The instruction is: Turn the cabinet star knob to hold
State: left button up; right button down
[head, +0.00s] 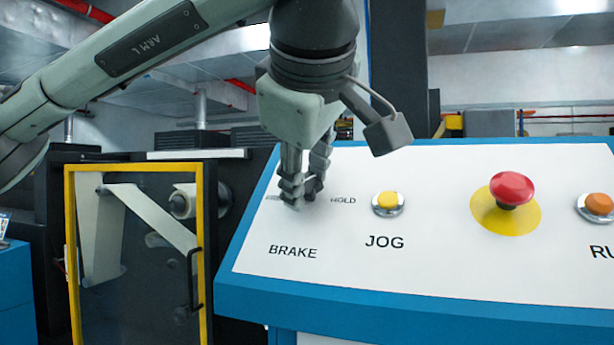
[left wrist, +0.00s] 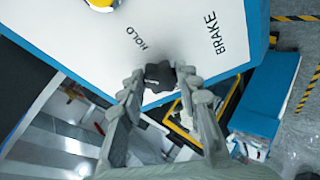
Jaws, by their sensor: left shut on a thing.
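My left gripper (head: 304,190) points down at the white sloped panel, at the knob place above the word BRAKE. In the left wrist view the black star knob (left wrist: 159,74) sits between the two fingertips of my left gripper (left wrist: 161,84), which are shut on it. The HOLD label (head: 343,200) is just right of the fingers in the head view, and it also shows in the left wrist view (left wrist: 137,38). The knob is mostly hidden by the fingers in the head view. I cannot tell which way it points. My right gripper is not in view.
The cabinet panel (head: 400,263) also carries a yellow JOG button (head: 387,202), a red mushroom button (head: 511,189) on a yellow disc, and an orange button (head: 598,205). A yellow-framed guard door (head: 70,240) with a roll behind it stands at the left.

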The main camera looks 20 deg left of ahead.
pick_arm(q)
jog(key=m+t, duration=0.1)
jog(key=m, duration=0.3)
jog(key=shift+s+a+f+h, duration=0.1)
jog(key=shift+h, duration=0.2)
jog(key=m+h, duration=0.1)
jog(key=m, duration=0.3)
jog(key=shift+a+f+t, duration=0.1)
jog(key=shift+t, duration=0.3)
jog(key=shift+m, duration=0.5)
jog(key=o, duration=1.2)
jog(key=shift+c, duration=0.2)
notch_tip(320, 180, up, 10)
